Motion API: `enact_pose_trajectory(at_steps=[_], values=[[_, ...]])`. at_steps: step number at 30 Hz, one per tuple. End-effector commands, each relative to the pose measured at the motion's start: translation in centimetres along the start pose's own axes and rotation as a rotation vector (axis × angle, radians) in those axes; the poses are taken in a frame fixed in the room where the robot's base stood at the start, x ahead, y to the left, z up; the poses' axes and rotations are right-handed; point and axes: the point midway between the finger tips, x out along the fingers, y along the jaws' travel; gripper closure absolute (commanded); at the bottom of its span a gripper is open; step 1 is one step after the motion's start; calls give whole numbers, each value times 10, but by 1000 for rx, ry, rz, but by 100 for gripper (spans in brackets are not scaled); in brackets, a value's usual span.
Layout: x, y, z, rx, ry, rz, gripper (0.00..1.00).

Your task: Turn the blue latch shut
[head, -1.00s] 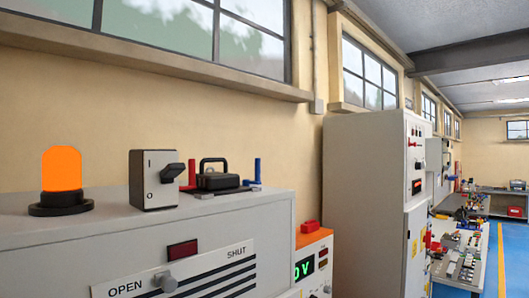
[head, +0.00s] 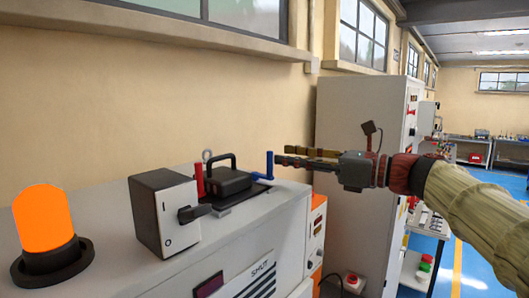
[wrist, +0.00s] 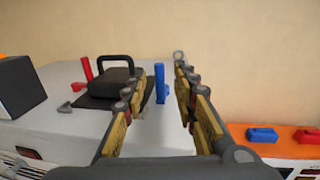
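The blue latch (head: 269,165) is an upright blue lever on the right side of the black handled cover (head: 229,182) on top of the grey machine. In the wrist view the blue latch (wrist: 160,84) stands between the two fingers, near their tips. My gripper (head: 284,156) comes in from the right, with its fingers spread apart and nothing held. In the wrist view my gripper (wrist: 155,88) is open around the line of the latch; I cannot tell whether a finger touches it. The latch's base is partly hard to see.
A red latch (head: 200,180) stands upright left of the cover. A grey switch box (head: 165,213) and an orange beacon (head: 43,220) stand on the machine further left. An orange-topped unit (wrist: 290,140) with red parts is at the right. The wall is behind.

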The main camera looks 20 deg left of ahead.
Motion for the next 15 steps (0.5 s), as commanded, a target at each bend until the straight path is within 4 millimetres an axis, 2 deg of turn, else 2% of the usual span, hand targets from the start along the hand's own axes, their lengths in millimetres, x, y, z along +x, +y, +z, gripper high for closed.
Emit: enact_pose_trajectory(at_steps=[3,7,15], values=[[21,2,1,-1,1,3,72],[39,1,0,-1,2,2,72],[56,1,0,-3,2,-1,72]])
